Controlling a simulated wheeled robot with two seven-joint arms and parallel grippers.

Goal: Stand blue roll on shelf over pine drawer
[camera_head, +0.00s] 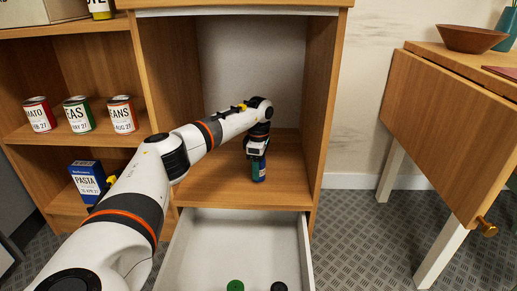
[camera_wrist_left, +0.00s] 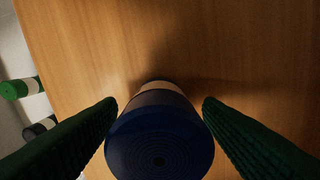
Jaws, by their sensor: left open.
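The blue roll (camera_head: 262,174) stands upright on the wooden shelf board (camera_head: 215,184), inside the open compartment above the pulled-out drawer (camera_head: 238,240). My left gripper (camera_head: 257,158) reaches down into this compartment from above the roll. In the left wrist view, the roll's dark blue end (camera_wrist_left: 158,145) faces the camera, with a finger of the open gripper (camera_wrist_left: 160,104) on each side. A gap shows between the roll and both fingertips. My right gripper is in neither view.
A green roll (camera_head: 235,286) and a dark roll (camera_head: 279,287) are in the drawer. Several cans and a blue pasta box (camera_head: 87,181) stand on shelves at left. A wooden drop-leaf table (camera_head: 440,125) is at right. The compartment is otherwise clear.

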